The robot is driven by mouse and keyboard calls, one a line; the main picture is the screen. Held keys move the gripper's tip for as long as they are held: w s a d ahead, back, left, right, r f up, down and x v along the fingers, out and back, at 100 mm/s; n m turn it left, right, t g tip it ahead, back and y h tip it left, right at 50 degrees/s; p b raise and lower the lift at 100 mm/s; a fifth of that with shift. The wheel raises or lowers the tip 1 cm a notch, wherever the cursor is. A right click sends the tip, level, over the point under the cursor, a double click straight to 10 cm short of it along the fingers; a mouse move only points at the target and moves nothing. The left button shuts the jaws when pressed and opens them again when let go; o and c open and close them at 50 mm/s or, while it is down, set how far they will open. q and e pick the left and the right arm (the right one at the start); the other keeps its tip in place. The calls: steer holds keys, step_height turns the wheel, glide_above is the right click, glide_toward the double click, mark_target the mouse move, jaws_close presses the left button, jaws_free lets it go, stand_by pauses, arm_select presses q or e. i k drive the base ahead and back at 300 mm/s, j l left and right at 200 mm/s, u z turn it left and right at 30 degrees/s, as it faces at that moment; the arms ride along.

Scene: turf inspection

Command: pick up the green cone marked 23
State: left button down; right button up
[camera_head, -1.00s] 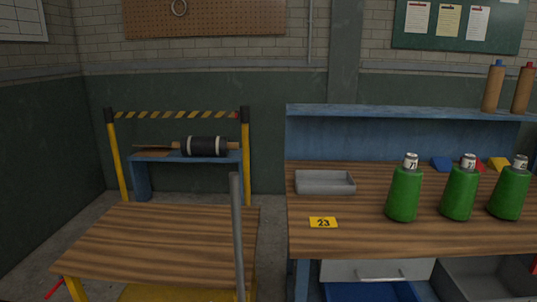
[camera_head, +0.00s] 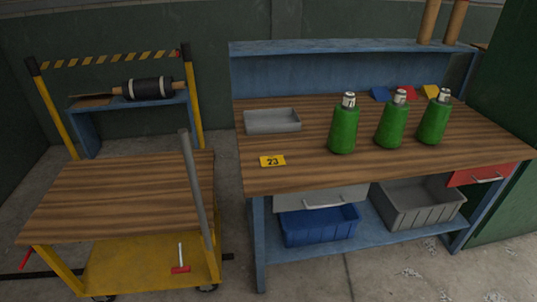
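The marks are too small to read surely. A yellow card marked 23 (camera_head: 272,161) lies near the bench's front edge, left of the cones. Neither of my grippers is in view.
A grey tray (camera_head: 272,121) sits behind the card. Blue, red and yellow pieces lie behind the cones. Below the bench top are a blue bin (camera_head: 319,226) and a grey bin (camera_head: 412,205). A yellow cart with a wooden top (camera_head: 125,200) and a grey post (camera_head: 196,190) stands left.

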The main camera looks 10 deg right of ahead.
mark_target(389, 133)
steer(key=l+z, duration=0.3)
steer(key=l, duration=0.65)
steer(key=i+l+z, duration=0.1)
steer(key=l+z, duration=0.15)
steer(key=l, duration=0.7)
